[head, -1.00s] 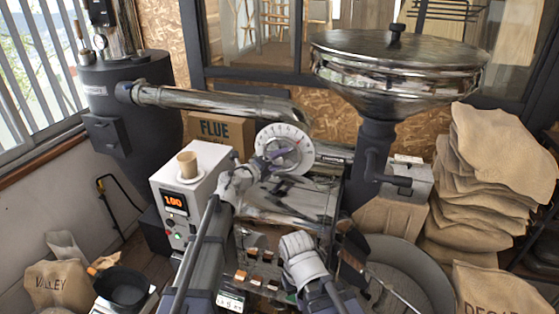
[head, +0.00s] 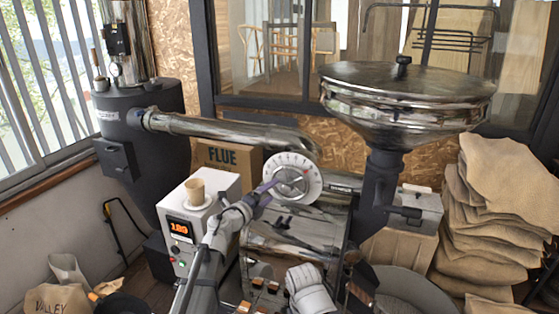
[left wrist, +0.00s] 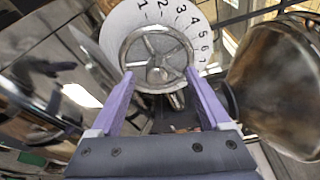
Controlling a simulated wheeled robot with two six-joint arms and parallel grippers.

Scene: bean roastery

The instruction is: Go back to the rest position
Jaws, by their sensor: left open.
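My left gripper (head: 264,191) is open at the lower left of the round white dial (head: 312,182) on the roaster. In the left wrist view its two purple fingers (left wrist: 157,85) stand apart, with their tips near the lower left and right edges of the metal handwheel (left wrist: 157,58). The wheel sits in front of the numbered dial (left wrist: 118,35). I cannot tell whether the fingers touch the wheel. A white part of my right arm shows at the bottom of the head view; its gripper fingers do not show.
A metal pipe (head: 225,131) runs behind the dial. A large hopper (head: 405,105) and stacked sacks (head: 500,205) stand right. A FLUE carton (head: 225,157) is behind.

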